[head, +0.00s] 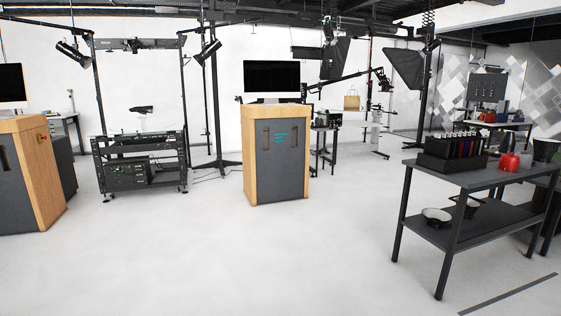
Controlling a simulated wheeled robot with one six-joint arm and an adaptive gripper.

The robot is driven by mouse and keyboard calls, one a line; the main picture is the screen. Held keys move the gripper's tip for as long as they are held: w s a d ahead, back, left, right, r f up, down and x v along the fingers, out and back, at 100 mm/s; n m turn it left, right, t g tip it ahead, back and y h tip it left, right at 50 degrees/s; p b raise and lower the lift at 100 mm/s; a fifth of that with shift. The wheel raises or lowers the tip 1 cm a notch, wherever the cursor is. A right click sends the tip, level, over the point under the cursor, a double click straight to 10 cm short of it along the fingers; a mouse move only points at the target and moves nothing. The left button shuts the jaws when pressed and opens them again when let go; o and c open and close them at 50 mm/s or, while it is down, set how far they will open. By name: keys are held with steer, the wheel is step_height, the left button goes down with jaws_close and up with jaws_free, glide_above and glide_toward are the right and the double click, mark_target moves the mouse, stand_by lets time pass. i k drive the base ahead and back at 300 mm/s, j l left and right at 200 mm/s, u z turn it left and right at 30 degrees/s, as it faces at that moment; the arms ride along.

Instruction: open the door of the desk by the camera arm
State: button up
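A desk (247,155) with light wood sides and top stands in the middle distance, a little right of the picture's centre line or near it. Its front is a dark grey door (280,175) with teal lettering and what look like two upright recessed handles near its top. The door looks closed. A black monitor (272,76) stands on the desk. A thin dark camera arm (345,80) on a stand rises behind and to the right of the desk. My gripper is not in view.
A second wood-and-grey desk (40,165) stands at the left edge. A black equipment rack (140,160) stands between the desks. A dark two-shelf table (480,178) with bottles and bowls is at the right. The pale floor (250,260) ahead is clear.

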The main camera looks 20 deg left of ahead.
mark_target(279, 143)
steer(key=i+j+u, duration=0.45)
steer(key=i, duration=0.2)
steer(key=i+j+u, duration=0.3)
steer(key=i, duration=0.6)
steer(key=i+u, duration=0.3)
steer(key=i, duration=2.85)
steer(key=i+z, duration=0.2)
steer(key=i, duration=0.25)
steer(key=i+j+z, duration=0.2)
steer(key=i, duration=0.25)
steer(key=i+j+z, duration=0.25)
steer(key=i, duration=0.15)
steer(key=i+j+z, duration=0.2)
steer(key=i, duration=0.25)
